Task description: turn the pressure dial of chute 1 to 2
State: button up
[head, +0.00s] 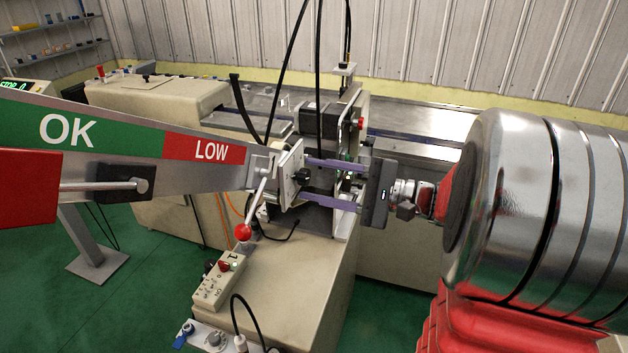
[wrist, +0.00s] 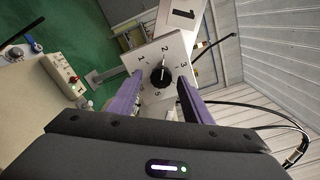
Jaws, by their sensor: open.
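The pressure dial is a black knob (wrist: 160,77) on a white plate (wrist: 150,55) with printed numbers. In the wrist view, a thin pale mark on the knob appears to point toward the 2. The 1, 2, 3 and 5 show; part of the scale is hidden by a finger. A panel with a large 1 (wrist: 182,14) is behind the plate. My gripper (wrist: 160,82) is open, with one purple finger on each side of the knob; I cannot tell if they touch it. In the head view, my gripper (head: 304,181) reaches the knob (head: 301,175) from the right.
A red-balled lever (head: 243,232) hangs just left of the dial plate. A control box (head: 218,281) sits on the beige machine (head: 290,290) below. The OK/LOW beam (head: 120,140) spans the left, and black cables hang above the dial.

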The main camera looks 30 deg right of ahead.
jog(key=v, duration=1.3)
dwell(0.4)
jog(key=s+a+f+n+g+h, duration=0.1)
jog(key=s+a+f+g+h, duration=0.15)
jog(key=f, duration=0.25)
jog(key=s+a+f+n+g+h, duration=0.1)
jog(key=s+a+f+g+h, duration=0.1)
jog(key=f+g+h, duration=0.3)
jog(key=s+a+f+n+g+h, duration=0.1)
jog(key=s+a+f+g, duration=0.15)
jog(key=f, duration=0.35)
jog(key=a+r+n+t+h, duration=0.2)
jog(key=a+r+n+h, duration=0.2)
jog(key=a+r+n, duration=0.3)
jog(key=a+n, duration=0.5)
jog(key=a, duration=0.1)
jog(key=shift+a+r+t, duration=0.2)
jog(key=shift+r+t, duration=0.2)
